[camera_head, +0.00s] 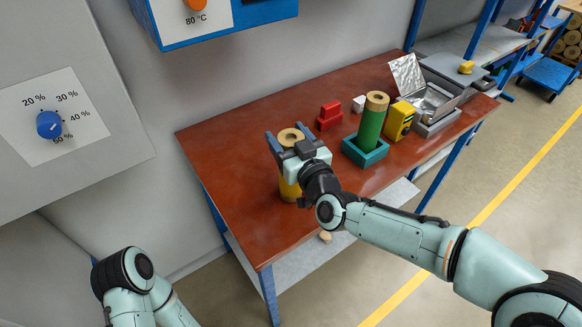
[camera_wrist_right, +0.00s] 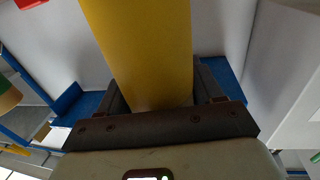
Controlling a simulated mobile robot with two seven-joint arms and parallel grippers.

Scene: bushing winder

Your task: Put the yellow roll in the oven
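The yellow roll (camera_head: 289,188) stands upright at the left part of the red-brown table, with a tan end and a dark hole on top. My right gripper (camera_head: 289,141) is around its upper part, and its fingers appear closed against both sides. The right wrist view shows the yellow roll (camera_wrist_right: 150,50) between the two fingers (camera_wrist_right: 162,88), with no clear gap. I cannot tell whether its base touches the table. A blue-framed unit (camera_head: 235,22) with an orange knob marked 80 °C hangs at the top; it may be the oven. My left gripper is out of view.
On the table (camera_head: 235,170), a green roll (camera_head: 371,122) stands in a teal holder (camera_head: 365,153). Near it are red blocks (camera_head: 329,116), a yellow device (camera_head: 399,120) and an open metal case (camera_head: 432,104). A grey panel with a blue dial (camera_head: 49,125) is at left.

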